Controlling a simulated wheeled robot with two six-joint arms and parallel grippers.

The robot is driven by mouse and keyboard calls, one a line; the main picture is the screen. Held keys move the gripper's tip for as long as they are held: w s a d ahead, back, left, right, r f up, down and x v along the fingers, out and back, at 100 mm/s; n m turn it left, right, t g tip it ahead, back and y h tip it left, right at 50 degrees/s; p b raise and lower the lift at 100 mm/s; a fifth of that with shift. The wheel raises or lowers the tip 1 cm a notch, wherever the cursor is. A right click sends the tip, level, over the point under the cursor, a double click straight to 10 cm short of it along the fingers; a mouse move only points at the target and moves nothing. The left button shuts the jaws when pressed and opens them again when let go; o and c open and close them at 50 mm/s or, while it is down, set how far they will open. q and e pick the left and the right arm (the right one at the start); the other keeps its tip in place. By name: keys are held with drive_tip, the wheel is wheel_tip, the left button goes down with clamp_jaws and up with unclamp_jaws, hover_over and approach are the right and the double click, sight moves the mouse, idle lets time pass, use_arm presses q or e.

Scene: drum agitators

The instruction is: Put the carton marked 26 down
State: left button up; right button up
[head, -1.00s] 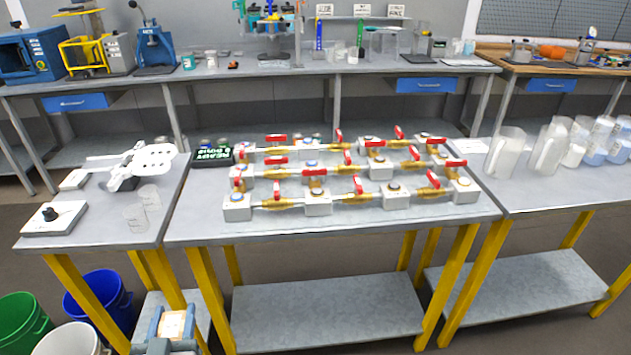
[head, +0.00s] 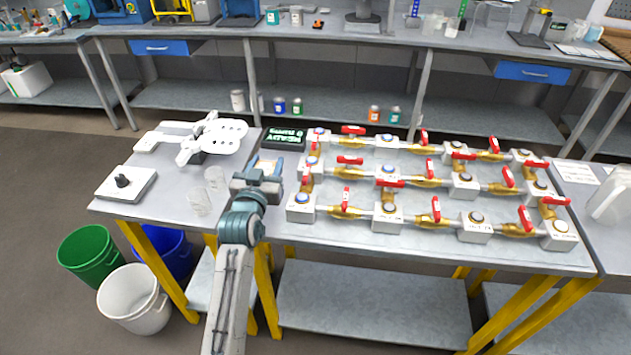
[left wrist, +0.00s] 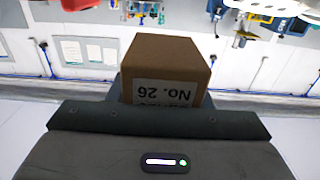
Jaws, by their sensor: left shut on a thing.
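The brown carton marked No. 26 (left wrist: 165,58) fills the middle of the left wrist view, its label upside down there. My left gripper (head: 265,166) is shut on this carton. The gripper appears over the joint between the small left table (head: 180,203) and the valve table (head: 420,240). How high the carton is above the tops, I cannot tell. My right gripper is not in view.
A lit READY sign (head: 284,138) stands just behind the gripper. Pipework with red-handled valves (head: 430,178) covers the valve table. Clear beakers (head: 200,202), a white knob box (head: 126,183) and a white paddle device (head: 205,138) stand left. Buckets (head: 135,298) are on the floor.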

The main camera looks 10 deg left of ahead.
use_arm(q)
wheel_tip(320, 180, down, 6)
drive_tip(key=shift+p, duration=0.65)
drive_tip(key=shift+s+f, duration=0.1)
drive_tip(key=shift+f, duration=1.8)
drive_tip(key=shift+f, duration=0.2)
drive_tip(key=o, duration=0.7)
drive_tip(key=shift+r, duration=0.1)
